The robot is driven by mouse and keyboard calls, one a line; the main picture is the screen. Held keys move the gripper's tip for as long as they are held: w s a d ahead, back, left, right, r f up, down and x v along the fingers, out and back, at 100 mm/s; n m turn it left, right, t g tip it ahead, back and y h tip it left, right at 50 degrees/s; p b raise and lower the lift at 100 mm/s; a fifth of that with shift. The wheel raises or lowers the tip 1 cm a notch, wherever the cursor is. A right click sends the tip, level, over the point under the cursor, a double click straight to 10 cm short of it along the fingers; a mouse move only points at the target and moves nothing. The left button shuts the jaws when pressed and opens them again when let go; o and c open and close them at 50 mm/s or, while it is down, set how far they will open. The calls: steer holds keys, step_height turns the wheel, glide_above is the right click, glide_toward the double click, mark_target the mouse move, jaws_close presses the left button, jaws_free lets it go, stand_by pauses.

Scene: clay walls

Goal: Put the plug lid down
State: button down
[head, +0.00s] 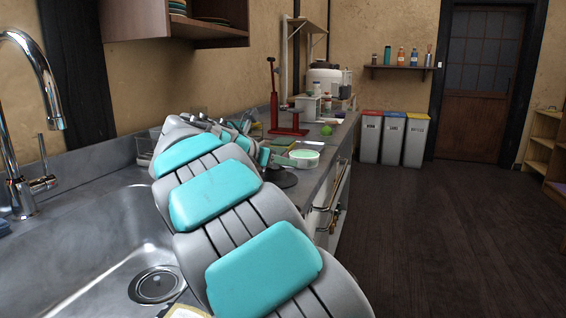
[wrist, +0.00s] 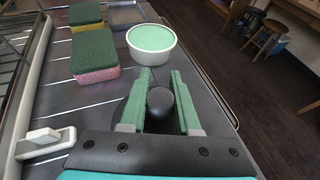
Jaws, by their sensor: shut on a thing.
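The plug lid has a dark round knob (wrist: 160,101) and a dark disc (head: 284,179). My gripper (wrist: 159,95) is shut on the knob, with one green finger pad on each side of it. In the wrist view, the fingers and palm hide much of the disc. In the head view, the disc shows at the end of my arm, over the grey counter near its front edge. I cannot tell whether the disc touches the counter.
A white bowl with a pale green inside (wrist: 152,44) stands just beyond my fingertips. A pink-and-green sponge (wrist: 95,58) and a yellow-and-green sponge (wrist: 87,17) lie to its left. A wire rack (wrist: 18,50) is at far left. The sink (head: 100,245) is nearer me.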

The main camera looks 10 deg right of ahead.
steer(key=c, duration=0.6)
jaws_free()
steer(key=shift+f, duration=0.1)
steer(key=shift+c, duration=0.2)
steer(key=shift+a+r, duration=0.15)
steer(key=shift+r, duration=0.05)
steer(key=p+v, duration=0.1)
steer(key=v, duration=1)
steer(key=shift+s+a+r, duration=0.1)
steer(key=shift+s+a, duration=0.2)
steer(key=shift+s, duration=0.05)
